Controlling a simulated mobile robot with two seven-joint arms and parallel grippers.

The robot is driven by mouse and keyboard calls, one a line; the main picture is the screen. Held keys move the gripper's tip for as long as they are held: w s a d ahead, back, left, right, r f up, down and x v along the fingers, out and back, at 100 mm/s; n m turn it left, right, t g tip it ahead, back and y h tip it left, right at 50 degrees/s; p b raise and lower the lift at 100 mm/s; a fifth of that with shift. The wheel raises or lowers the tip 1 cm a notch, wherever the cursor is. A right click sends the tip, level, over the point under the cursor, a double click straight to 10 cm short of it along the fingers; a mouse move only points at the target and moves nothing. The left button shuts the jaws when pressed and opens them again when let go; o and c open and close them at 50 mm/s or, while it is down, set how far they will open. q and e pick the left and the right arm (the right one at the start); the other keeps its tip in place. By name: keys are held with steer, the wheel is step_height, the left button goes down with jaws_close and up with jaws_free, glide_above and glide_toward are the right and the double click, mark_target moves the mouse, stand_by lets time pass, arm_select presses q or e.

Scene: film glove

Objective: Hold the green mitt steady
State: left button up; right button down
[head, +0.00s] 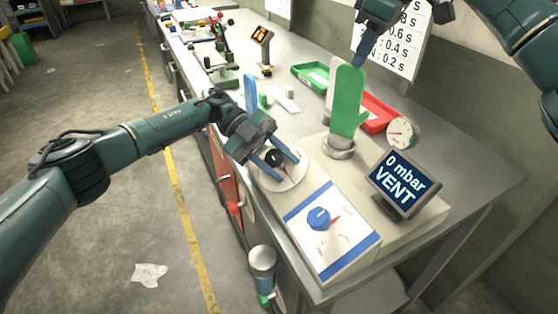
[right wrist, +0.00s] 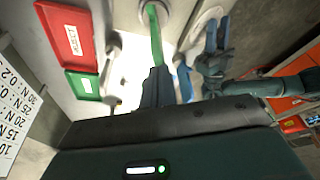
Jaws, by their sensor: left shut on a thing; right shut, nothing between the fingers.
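The green mitt (head: 348,102) stands upright on a round metal mount (head: 339,148) on the bench. It shows edge-on as a green strip in the right wrist view (right wrist: 154,35). My right gripper (head: 360,60) is shut and empty, its fingers pointing down at the mitt's top; I cannot tell whether they touch it. Its dark fingers show in the right wrist view (right wrist: 157,85). My left gripper (head: 276,160) is shut on the black knob (head: 274,157) of a white round dial (head: 284,178). It also shows in the right wrist view (right wrist: 212,62).
A screen (head: 403,184) reads "0 mbar VENT". A gauge (head: 402,132) stands behind it. A blue knob (head: 319,218) sits on a front panel. A red tray (head: 379,112) and green tray (head: 309,76) lie behind the mitt. A blue upright piece (head: 250,92) stands to the left.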

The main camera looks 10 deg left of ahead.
mark_target(268, 154)
arm_select(q)
steer(key=shift+s+d+f, duration=0.15)
steer(key=shift+s, duration=0.1)
arm_select(e)
steer(key=shift+f, duration=0.4)
arm_select(q)
steer(key=o, duration=1)
steer(key=shift+w, duration=0.1)
steer(key=shift+c, duration=0.2)
steer(key=shift+v, duration=3.85)
arm_select(e)
steer(key=shift+w+r, duration=0.1)
steer(key=shift+r, duration=2.65)
